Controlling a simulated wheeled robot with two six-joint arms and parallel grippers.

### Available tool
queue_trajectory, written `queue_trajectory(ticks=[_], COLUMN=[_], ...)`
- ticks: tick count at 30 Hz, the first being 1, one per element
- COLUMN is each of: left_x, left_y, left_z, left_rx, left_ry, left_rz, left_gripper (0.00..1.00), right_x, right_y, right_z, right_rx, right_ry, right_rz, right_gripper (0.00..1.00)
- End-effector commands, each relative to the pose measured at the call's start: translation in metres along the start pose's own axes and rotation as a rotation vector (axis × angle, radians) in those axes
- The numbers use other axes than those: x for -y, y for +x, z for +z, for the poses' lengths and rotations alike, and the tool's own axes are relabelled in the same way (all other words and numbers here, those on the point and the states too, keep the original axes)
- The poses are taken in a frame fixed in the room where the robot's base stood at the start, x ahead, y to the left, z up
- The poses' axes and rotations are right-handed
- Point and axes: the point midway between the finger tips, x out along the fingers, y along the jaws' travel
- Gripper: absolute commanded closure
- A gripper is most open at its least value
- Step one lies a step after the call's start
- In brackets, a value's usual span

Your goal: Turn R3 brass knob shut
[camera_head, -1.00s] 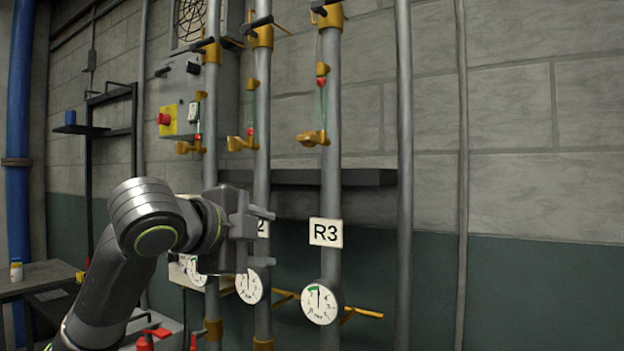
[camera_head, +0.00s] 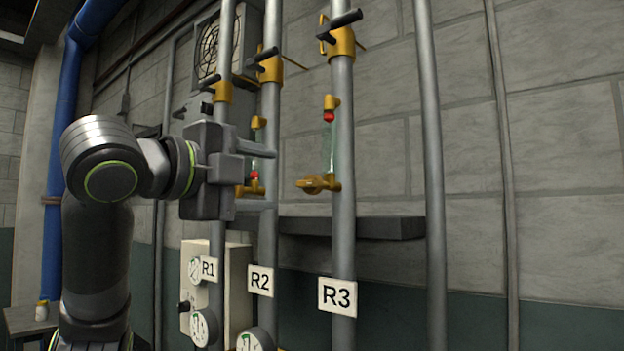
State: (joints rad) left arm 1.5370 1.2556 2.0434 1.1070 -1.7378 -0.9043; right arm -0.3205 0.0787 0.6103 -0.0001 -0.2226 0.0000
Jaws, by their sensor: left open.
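The R3 brass knob (camera_head: 316,184) sits at the lower end of a glass tube (camera_head: 330,150) on the R3 pipe (camera_head: 344,230). The white R3 label (camera_head: 337,296) is lower on this pipe. A red ball or mark (camera_head: 328,117) shows near the tube's top. My left gripper (camera_head: 267,180) is open and empty, at about the knob's height and to its left in the picture. Its fingers point right, and a gap shows between them and the knob. The gripper partly hides the R1 and R2 pipes and the R2 fitting. My right gripper is not in view.
The R2 pipe (camera_head: 269,230) and R1 pipe (camera_head: 217,240) stand left of R3, with black-handled valves above. A dark ledge (camera_head: 350,226) runs behind the pipes. A plain grey pipe (camera_head: 432,180) stands right of R3. Open wall space lies beyond it.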

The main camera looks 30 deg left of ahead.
Motion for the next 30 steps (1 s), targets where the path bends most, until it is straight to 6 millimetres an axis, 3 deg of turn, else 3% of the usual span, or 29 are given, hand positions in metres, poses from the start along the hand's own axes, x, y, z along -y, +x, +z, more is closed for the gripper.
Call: queue_trajectory(ticks=[9,15,21,29,30], left_x=[0.002,0.001,0.000,0.000,0.000], left_y=[0.071,0.101,0.112,0.113,0.113], left_z=[-0.001,0.000,0.000,0.000,0.000], left_rx=[-0.004,-0.002,0.000,0.000,0.000], left_ry=[-0.003,-0.002,0.000,0.001,0.001], left_rz=[0.005,0.003,0.001,0.000,0.000], left_gripper=[0.46,0.46,0.46,0.46,0.51], right_x=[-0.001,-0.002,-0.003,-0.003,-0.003], right_y=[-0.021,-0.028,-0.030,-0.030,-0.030], right_z=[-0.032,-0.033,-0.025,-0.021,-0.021], right_rx=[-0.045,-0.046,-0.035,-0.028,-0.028], right_ry=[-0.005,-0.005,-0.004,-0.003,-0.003], right_rz=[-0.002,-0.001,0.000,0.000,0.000], right_gripper=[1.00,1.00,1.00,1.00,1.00])
